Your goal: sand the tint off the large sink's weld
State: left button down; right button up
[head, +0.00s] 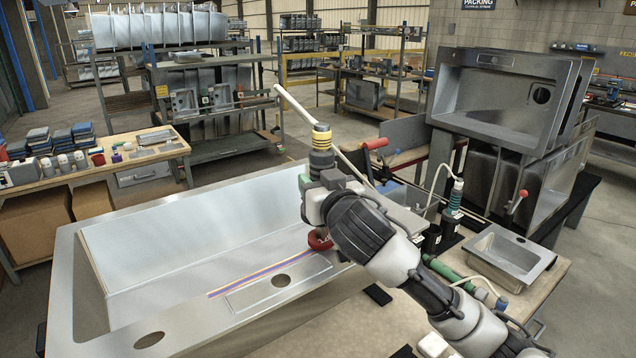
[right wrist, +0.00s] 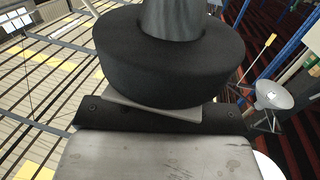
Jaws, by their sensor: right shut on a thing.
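The large steel sink (head: 150,230) lies across the front left of the head view. Its weld shows as a straight blue, purple and straw-tinted line (head: 255,276) on the deck beside a drain-like hole. My right gripper (head: 316,203) is shut on a sander (head: 321,150) with a black-and-yellow ringed body and a pale hose. The sander's red lower part (head: 320,240) is at the right end of the visible tint; I cannot tell whether it touches the metal. In the right wrist view a thick black round part (right wrist: 165,65) fills the middle. My left gripper is not in view.
Large dark sinks (head: 510,95) are stacked behind. A left table (head: 95,172) holds pads and small containers.

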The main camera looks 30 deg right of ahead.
jog(key=shift+f+b, duration=0.4)
jog(key=shift+f, duration=0.1)
dwell(0.3)
jog(key=shift+s+a+p, duration=0.15)
jog(key=shift+a+p, duration=0.05)
jog(key=shift+a, duration=0.6)
jog(key=shift+s+a+p, duration=0.1)
jog(key=shift+a+p, duration=0.05)
jog(key=shift+a, duration=0.65)
jog(key=shift+s+a, duration=1.35)
jog(key=shift+a, duration=8.05)
notch_tip(320, 180, up, 7)
jog(key=p, duration=0.6)
jog(key=shift+p, duration=0.4)
